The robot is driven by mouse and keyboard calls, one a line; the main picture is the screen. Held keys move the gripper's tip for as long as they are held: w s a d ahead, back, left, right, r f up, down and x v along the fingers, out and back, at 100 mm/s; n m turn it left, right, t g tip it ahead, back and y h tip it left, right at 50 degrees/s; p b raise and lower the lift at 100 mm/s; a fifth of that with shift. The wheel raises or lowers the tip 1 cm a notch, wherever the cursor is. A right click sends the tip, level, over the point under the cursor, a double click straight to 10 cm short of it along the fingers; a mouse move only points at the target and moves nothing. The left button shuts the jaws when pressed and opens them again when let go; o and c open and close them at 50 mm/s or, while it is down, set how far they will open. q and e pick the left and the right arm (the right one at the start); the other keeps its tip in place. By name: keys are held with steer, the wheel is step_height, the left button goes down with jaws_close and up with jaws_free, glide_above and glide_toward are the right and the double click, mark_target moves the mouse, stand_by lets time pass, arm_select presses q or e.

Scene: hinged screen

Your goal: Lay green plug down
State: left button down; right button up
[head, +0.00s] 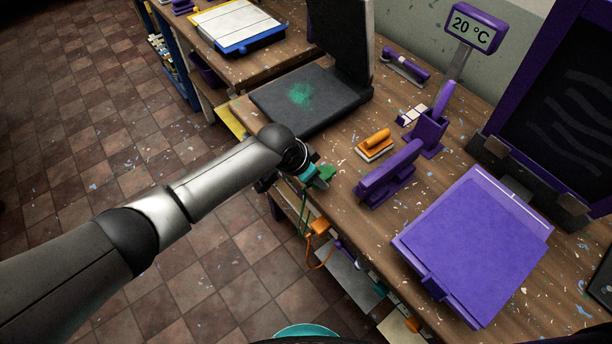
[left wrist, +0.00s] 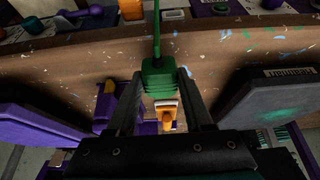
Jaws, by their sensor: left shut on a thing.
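The green plug (head: 325,173) is at the front edge of the workbench in the head view. My left gripper (head: 316,178) is shut on it there. In the left wrist view the green plug (left wrist: 158,78) sits between the two dark fingertips of my left gripper (left wrist: 160,98), with a thin green cable running up from it. In the head view a green cable (head: 304,212) hangs down past the bench edge. I cannot tell whether the plug touches the bench top. My right gripper is not in view.
The wooden bench (head: 335,150) has purple tools, an orange-handled block (head: 375,145), a black hinged screen device (head: 310,98) and a purple flat device (head: 475,240). An orange plug (head: 319,227) hangs below the edge. Bare bench lies just behind the gripper.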

arm_select(q)
steer(key=shift+f+b, duration=0.3)
steer(key=shift+f, duration=0.35)
steer(key=shift+f, duration=0.15)
steer(key=shift+f+b, duration=0.8)
steer(key=shift+f, duration=0.1)
steer(key=shift+c, duration=1.1)
jaws_free()
steer(key=shift+r, duration=0.1)
steer(key=shift+s+a+r+p, duration=0.15)
steer(key=shift+r+p, duration=0.15)
steer(key=shift+r, duration=0.15)
steer(key=p+v, duration=0.3)
steer(key=v, duration=1.1)
steer(key=shift+r, duration=0.1)
